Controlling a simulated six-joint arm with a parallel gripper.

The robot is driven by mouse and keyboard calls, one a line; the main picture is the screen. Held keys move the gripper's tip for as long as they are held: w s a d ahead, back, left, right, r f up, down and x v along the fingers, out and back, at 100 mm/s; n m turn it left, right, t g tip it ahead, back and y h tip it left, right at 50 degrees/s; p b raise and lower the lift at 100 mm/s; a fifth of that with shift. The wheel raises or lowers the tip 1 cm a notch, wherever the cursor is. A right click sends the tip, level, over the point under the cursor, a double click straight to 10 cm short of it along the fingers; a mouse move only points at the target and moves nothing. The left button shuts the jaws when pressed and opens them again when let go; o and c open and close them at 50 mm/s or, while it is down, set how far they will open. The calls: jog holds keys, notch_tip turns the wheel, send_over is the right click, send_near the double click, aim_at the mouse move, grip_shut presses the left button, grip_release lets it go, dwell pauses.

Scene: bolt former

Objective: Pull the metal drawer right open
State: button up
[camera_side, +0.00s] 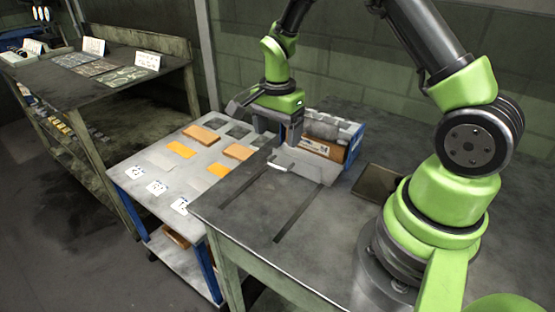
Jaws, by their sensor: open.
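My gripper hides part of the area behind the drawer.
Behind the drawer stands a blue-sided holder with a cardboard box (323,148). A dark flat plate (379,182) lies right of the drawer. A cart (137,182) with orange and grey pieces and white cards stands left. The workbench (262,205) along the slots is clear.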

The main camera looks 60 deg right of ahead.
aim_at(278, 160)
notch_tip(278, 160, down, 8)
jog(key=shift+c, duration=0.4)
jog(key=c, duration=1)
jog(key=shift+o, duration=0.2)
jog(key=a, duration=1.8)
jog(key=shift+s, duration=0.2)
jog(key=o, duration=1)
jog(key=shift+o, duration=0.2)
jog(key=shift+w+r, duration=0.1)
